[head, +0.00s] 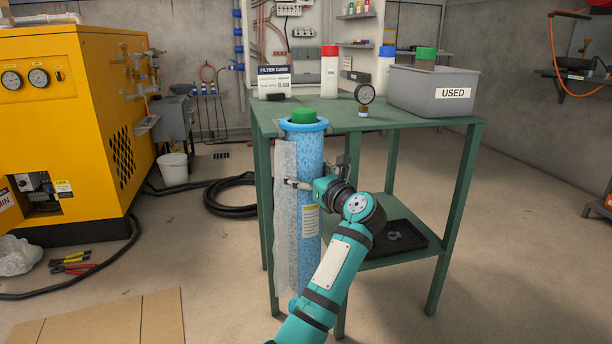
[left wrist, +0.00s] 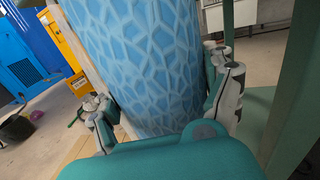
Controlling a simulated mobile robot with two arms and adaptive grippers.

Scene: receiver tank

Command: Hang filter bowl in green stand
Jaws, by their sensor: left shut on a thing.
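The filter bowl, a tall blue patterned cylinder (head: 312,165) with a light-blue rim and a green top piece (head: 303,116), is upright at the left front of the green stand (head: 420,132). Its rim is near the height of the stand's top; I cannot tell whether it touches the stand. A pale grey sheet (head: 285,225) covers its left side. My left gripper (head: 290,184) is shut around the bowl's middle. In the left wrist view, the fingers (left wrist: 165,110) flank the blue wall (left wrist: 145,60). The bowl hides part of the stand. My right gripper is not in view.
On the stand are a gauge (head: 364,95), bottles (head: 329,75), a filter card sign (head: 274,82) and a grey "USED" bin (head: 430,88). A black tray (head: 400,245) lies on its lower shelf. A yellow machine (head: 70,130) stands left; a black hose (head: 222,208) lies on the floor.

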